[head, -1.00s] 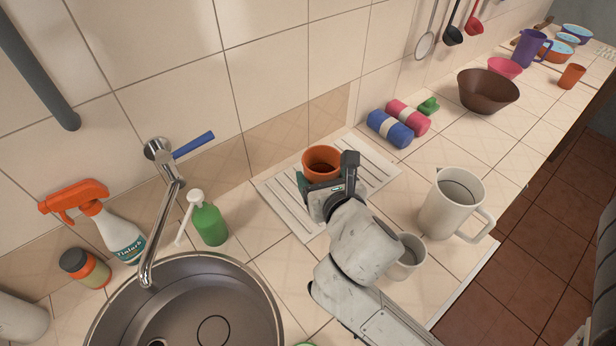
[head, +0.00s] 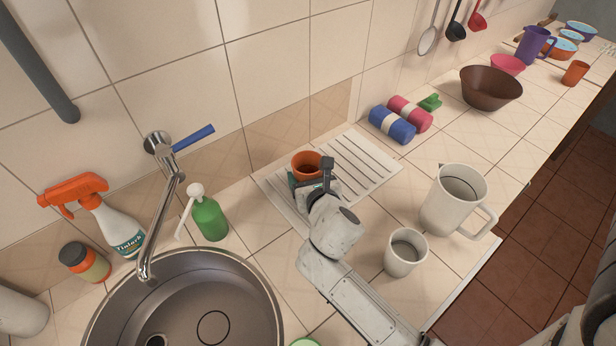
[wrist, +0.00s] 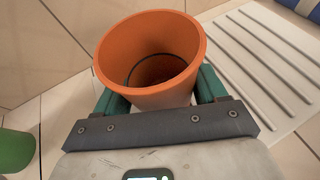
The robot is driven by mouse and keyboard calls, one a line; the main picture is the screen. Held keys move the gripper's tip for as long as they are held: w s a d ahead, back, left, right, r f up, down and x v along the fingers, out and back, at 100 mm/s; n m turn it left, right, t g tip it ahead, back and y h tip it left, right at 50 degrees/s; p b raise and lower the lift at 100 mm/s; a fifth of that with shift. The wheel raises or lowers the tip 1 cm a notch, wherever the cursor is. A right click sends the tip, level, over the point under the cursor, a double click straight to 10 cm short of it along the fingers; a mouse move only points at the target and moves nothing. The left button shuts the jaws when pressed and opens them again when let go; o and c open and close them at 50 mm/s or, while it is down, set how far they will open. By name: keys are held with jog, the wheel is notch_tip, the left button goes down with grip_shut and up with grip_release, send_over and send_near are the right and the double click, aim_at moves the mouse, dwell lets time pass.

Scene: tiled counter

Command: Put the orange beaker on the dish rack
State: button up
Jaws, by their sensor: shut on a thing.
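The orange beaker (head: 300,158) is upright and open at the top in the head view, over the left end of the white ribbed dish rack (head: 372,163). My gripper (head: 311,181) is shut on the beaker. In the wrist view the beaker (wrist: 120,62) sits between the green fingers of my gripper (wrist: 164,92), and the rack's ribs (wrist: 262,50) lie to its right. The beaker's base is hidden, so I cannot tell whether it touches the rack.
A green soap bottle (head: 209,219) and the sink (head: 185,300) are to the left. A white cup (head: 404,254) and a large jug (head: 452,205) stand right of my arm. Blue and pink rolls (head: 391,124) lie behind the rack. Another orange cup (head: 575,73) stands far right.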

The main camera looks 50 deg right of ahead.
jog(key=shift+f, duration=0.1)
jog(key=o, duration=1.3)
jog(key=shift+o, duration=0.2)
jog(key=b+v, duration=0.1)
jog(key=v, duration=1.1)
jog(key=shift+r, duration=0.25)
